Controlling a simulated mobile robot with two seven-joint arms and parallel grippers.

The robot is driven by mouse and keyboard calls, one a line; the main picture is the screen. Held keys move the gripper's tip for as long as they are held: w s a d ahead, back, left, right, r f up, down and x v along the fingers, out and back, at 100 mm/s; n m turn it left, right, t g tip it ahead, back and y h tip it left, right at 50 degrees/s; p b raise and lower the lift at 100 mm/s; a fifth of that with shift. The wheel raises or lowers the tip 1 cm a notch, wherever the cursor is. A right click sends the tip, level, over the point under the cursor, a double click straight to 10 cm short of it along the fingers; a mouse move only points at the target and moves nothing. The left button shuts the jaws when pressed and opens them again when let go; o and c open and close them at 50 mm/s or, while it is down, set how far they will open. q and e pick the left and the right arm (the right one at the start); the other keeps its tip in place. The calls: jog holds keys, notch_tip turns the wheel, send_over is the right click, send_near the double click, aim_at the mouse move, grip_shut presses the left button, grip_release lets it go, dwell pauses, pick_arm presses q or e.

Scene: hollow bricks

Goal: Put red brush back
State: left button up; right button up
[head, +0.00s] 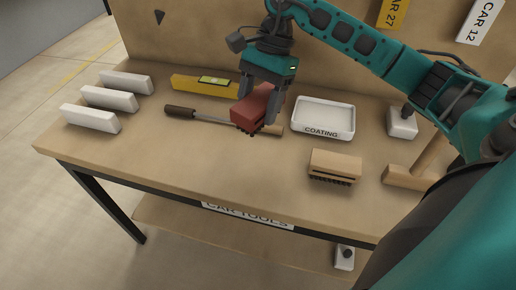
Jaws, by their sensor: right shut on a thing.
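The red brush (254,104) is between the fingers of my right gripper (260,100), which is shut on it. Its dark bristles point down. It appears in front of a long rod-like tool with a dark handle (181,112); I cannot tell whether it touches that tool or the table. A wooden brush (335,164) with dark bristles lies on the table to the lower right. My left gripper is not in view.
The workbench (225,157) has a clear front middle. Several white bricks (108,98) lie at the left. A yellow level (205,86) lies at the back. A white tray marked COATING (323,118), a white block (402,124) and a wooden tool (412,176) are at the right.

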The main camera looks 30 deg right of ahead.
notch_tip(320, 180, down, 13)
jog(key=shift+f, duration=0.1)
dwell(0.3)
jog(key=shift+f, duration=0.15)
jog(key=o, duration=0.9)
jog(key=shift+r, duration=0.3)
jog(key=v, duration=1.1)
jog(key=shift+d+r, duration=0.15)
jog(key=shift+r, duration=0.25)
jog(key=shift+f, duration=0.1)
